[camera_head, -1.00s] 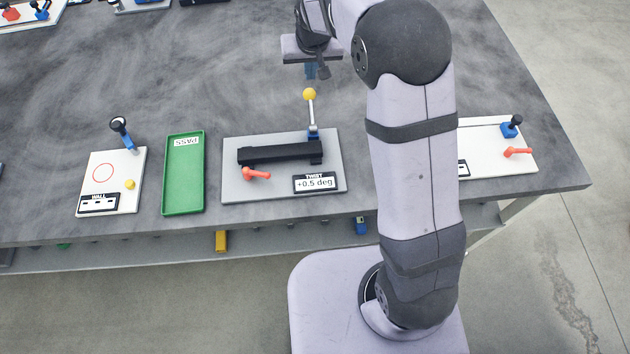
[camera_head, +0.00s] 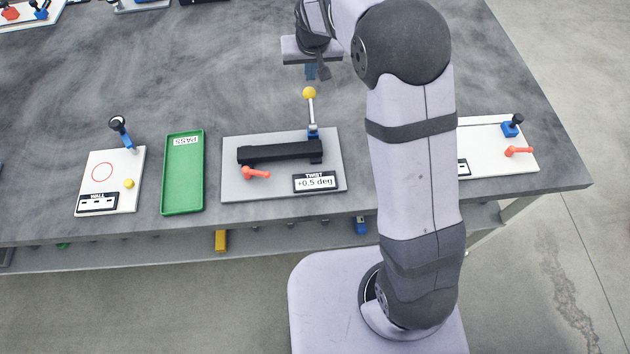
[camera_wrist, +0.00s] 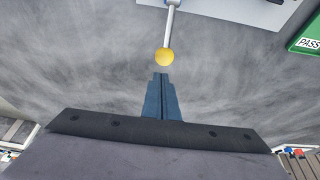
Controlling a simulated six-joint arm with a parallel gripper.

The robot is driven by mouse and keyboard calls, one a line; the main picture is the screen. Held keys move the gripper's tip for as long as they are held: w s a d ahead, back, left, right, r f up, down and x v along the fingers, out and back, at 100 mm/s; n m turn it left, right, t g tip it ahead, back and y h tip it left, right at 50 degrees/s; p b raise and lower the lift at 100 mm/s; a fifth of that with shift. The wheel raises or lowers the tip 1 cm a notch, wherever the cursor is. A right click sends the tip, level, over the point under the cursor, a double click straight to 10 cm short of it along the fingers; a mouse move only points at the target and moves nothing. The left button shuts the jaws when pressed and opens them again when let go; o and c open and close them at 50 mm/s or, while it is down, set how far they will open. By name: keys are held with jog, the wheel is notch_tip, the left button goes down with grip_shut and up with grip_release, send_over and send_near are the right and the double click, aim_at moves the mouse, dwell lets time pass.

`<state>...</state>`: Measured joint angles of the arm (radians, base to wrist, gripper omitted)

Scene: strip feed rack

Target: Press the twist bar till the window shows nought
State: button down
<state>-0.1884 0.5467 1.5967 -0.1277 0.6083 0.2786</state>
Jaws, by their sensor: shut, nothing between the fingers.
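The twist station is a grey plate (camera_head: 236,188) with a black bar block (camera_head: 280,151) on it. Its window (camera_head: 316,181) is labelled TWIST and reads +0.5 deg. A silver lever with a yellow ball (camera_head: 309,93) rises from a blue base (camera_head: 313,134) at the plate's back edge. A red handle (camera_head: 255,173) sits at the front of the black block. My gripper (camera_head: 311,72) is shut and empty, just behind the ball. In the wrist view the closed blue fingers (camera_wrist: 161,80) point at the yellow ball (camera_wrist: 165,57), with a small gap seeming to separate them.
A green PASS tray (camera_head: 169,190) and a white WALL plate (camera_head: 110,172) with a black-knobbed lever stand to the left. Another white plate (camera_head: 485,137) with a blue base and red handle lies right, partly behind my arm. The tabletop behind the stations is mostly clear.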

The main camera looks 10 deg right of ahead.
aim_at(311, 90)
jog(key=shift+f+b, duration=2.3)
jog(key=shift+f, duration=1.15)
jog(key=shift+r, duration=0.2)
jog(key=shift+r+p, duration=3.45)
jog(key=shift+r, duration=0.95)
